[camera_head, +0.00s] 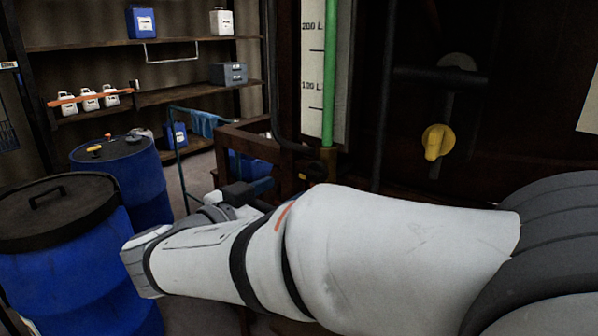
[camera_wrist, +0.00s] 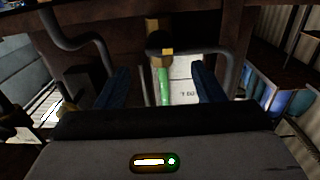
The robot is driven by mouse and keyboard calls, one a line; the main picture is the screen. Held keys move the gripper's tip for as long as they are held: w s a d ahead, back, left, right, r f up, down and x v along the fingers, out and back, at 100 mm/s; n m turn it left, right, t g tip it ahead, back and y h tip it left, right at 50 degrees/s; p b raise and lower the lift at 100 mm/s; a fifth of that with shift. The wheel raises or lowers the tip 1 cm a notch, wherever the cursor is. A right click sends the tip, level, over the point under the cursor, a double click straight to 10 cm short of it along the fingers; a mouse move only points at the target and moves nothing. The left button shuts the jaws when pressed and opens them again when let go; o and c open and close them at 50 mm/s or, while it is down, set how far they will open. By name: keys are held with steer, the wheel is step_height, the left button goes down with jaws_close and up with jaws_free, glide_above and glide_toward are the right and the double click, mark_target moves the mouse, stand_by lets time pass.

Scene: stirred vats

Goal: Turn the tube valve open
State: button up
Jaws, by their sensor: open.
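The green level tube (camera_head: 329,75) stands in front of a white scale in the head view, with a small dark valve (camera_head: 312,172) at its foot, partly hidden by my arm. In the wrist view the brass-coloured valve body (camera_wrist: 155,33) with a small yellow mark is ahead of my gripper, above the green tube (camera_wrist: 163,85). My gripper (camera_wrist: 159,80) is open, its two blue fingers apart and nothing held between them. The valve appears beyond the fingertips, roughly centred; contact is not seen.
Dark curved pipes flank the valve, one at left (camera_wrist: 75,42). A yellow-handled valve (camera_head: 437,142) is at right on the dark vat. Blue drums (camera_head: 70,260) stand at left. Shelves (camera_head: 190,92) with containers are behind. A wooden frame (camera_head: 245,140) is close to the tube.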

mark_target(307, 178)
steer(key=x, duration=0.7)
steer(key=shift+w+d+p, duration=0.1)
steer(key=shift+p, duration=0.3)
steer(key=shift+c, duration=0.5)
